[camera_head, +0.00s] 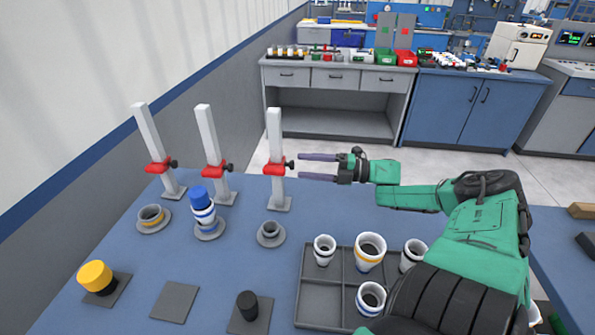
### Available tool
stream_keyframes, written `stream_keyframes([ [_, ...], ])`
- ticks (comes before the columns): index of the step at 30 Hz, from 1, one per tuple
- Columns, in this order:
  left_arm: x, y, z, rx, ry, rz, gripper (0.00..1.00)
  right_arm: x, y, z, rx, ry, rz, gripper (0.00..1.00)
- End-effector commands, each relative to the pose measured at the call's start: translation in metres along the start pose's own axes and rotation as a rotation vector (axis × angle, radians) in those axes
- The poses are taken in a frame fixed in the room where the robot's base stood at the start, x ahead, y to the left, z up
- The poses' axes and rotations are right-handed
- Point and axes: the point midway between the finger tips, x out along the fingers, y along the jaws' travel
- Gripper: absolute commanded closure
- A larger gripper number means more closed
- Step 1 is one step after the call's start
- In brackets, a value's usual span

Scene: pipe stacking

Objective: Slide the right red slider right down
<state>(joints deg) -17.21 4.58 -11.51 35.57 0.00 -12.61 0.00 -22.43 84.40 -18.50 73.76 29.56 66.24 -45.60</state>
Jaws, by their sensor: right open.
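The right red slider (273,169) sits about halfway up the rightmost white post (275,130), with a black knob (290,164) on its right side. My right gripper (302,167) reaches in from the right at about the slider's height. Its two fingers are parallel and apart, with nothing between them. The fingertips are just right of the knob in the picture; I cannot tell the exact depth gap. My left gripper does not show.
Two more posts with red sliders (213,171) (158,168) stand to the left. Ring holders (271,235), a blue-topped stack (202,205), a yellow-capped piece (96,277) and a grey tray (318,310) with several white pipes are nearer on the blue table (150,255).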

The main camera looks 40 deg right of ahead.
Motion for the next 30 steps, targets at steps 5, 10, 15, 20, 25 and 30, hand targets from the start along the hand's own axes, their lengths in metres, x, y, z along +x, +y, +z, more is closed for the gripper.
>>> stream_keyframes([
  [5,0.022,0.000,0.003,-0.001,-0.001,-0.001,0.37,0.026,-0.004,0.000,0.000,0.001,0.001,0.36],
  [10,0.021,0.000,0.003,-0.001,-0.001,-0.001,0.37,0.030,0.000,0.000,0.001,-0.001,0.000,0.36],
  [15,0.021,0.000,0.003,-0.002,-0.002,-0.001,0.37,0.030,0.000,0.000,0.002,-0.001,0.000,0.59],
  [20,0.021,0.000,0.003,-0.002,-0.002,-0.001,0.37,0.029,0.000,0.000,0.002,-0.001,0.000,1.00],
  [25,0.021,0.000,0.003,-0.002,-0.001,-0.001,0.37,0.029,0.000,0.000,0.002,-0.001,0.000,1.00],
  [30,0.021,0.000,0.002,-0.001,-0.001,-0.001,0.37,0.029,0.000,0.000,0.002,-0.001,0.001,1.00],
])
